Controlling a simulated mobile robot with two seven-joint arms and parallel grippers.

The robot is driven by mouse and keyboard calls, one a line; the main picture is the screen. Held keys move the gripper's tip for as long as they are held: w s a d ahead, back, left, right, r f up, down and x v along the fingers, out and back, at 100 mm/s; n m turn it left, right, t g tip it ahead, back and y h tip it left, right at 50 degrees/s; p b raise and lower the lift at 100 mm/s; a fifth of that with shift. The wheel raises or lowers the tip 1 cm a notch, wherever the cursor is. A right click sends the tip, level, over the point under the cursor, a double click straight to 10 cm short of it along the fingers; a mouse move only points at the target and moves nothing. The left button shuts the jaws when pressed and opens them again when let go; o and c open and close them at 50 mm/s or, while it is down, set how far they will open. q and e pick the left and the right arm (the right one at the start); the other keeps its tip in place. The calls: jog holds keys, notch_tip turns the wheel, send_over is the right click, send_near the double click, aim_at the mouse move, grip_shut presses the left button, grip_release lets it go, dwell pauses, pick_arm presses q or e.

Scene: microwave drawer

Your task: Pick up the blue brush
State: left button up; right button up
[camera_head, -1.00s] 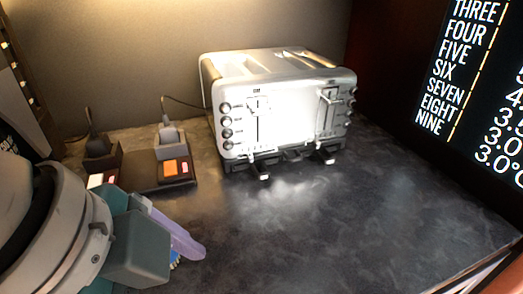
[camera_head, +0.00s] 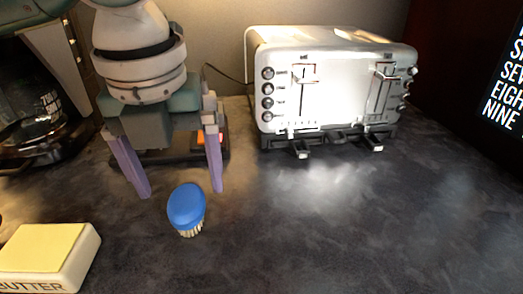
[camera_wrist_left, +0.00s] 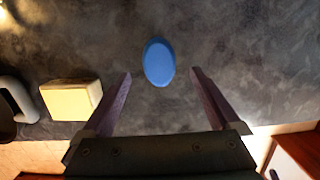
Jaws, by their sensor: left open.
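The blue brush (camera_head: 186,206) lies on the dark countertop, with its oval blue back up and pale bristles showing at its lower edge. In the left wrist view the blue brush (camera_wrist_left: 159,63) is an oval beyond the fingertips, roughly midway between them. My left gripper (camera_head: 181,194) is open with purple fingers spread wide. In the head view its fingertips are on either side of the brush's upper part, and the left wrist view shows the open fingers (camera_wrist_left: 160,76) with nothing between them. Height above the counter is hard to tell. My right gripper is not in view.
A butter box (camera_head: 45,258) with a yellow top sits left of the brush. A white toaster (camera_head: 335,85) stands at the back right. A coffee maker (camera_head: 35,115) is at the far left. The counter right of the brush is clear.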

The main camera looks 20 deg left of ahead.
aim_at(185, 199)
pick_arm(q)
jog(key=f, duration=0.4)
jog(key=w+f, duration=0.1)
jog(key=f, duration=0.1)
jog(key=shift+a+b, duration=0.35)
jog(key=shift+b, duration=0.05)
jog(key=shift+c, duration=0.3)
jog(key=shift+r, duration=0.1)
jog(key=c, duration=1.4)
notch_tip(185, 199, up, 20)
jog(key=p, duration=0.3)
